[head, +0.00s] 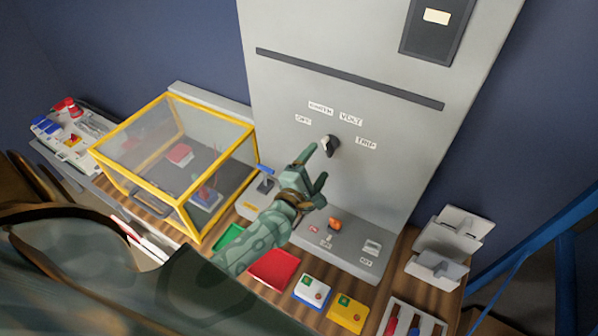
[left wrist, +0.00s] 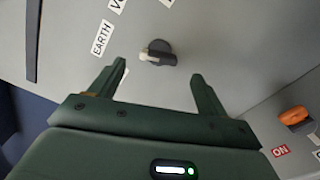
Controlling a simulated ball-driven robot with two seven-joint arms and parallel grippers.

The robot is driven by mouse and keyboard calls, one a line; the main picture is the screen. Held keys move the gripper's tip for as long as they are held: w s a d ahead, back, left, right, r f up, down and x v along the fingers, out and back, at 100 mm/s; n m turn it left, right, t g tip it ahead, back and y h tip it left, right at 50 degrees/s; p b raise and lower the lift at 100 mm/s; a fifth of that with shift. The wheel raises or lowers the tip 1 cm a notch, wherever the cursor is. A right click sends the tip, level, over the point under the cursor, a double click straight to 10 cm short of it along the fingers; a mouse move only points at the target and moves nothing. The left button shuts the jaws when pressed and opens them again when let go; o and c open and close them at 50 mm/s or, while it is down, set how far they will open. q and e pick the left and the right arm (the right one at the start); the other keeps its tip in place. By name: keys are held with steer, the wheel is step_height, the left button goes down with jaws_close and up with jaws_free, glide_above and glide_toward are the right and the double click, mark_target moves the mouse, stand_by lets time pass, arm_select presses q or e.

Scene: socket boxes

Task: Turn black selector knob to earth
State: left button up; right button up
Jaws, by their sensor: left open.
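The black selector knob (head: 331,145) is on the front of the grey panel (head: 290,80), with labels around its upper side. In the left wrist view the knob (left wrist: 158,51) has a white end pointing left, toward a label partly hidden by a finger. The EARTH label (head: 320,109) is above the knob in the head view; in the left wrist view the EARTH label (left wrist: 102,38) is up and left of it. My left gripper (head: 317,165) is open and empty, just in front of and below the knob. Its fingertips (left wrist: 158,73) stand apart on either side of the knob, not visibly touching it.
An orange switch (head: 334,224) is on the sloping ledge below. A yellow-framed clear box (head: 180,155) stands left on the wooden bench. A red tray (head: 272,269), a white box (head: 312,291) and a yellow box (head: 347,313) lie in front. A grey holder (head: 449,250) is at right.

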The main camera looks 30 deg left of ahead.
arm_select(q)
steer(key=s+b, duration=0.1)
steer(key=s, duration=0.9)
steer(key=shift+d, duration=0.3)
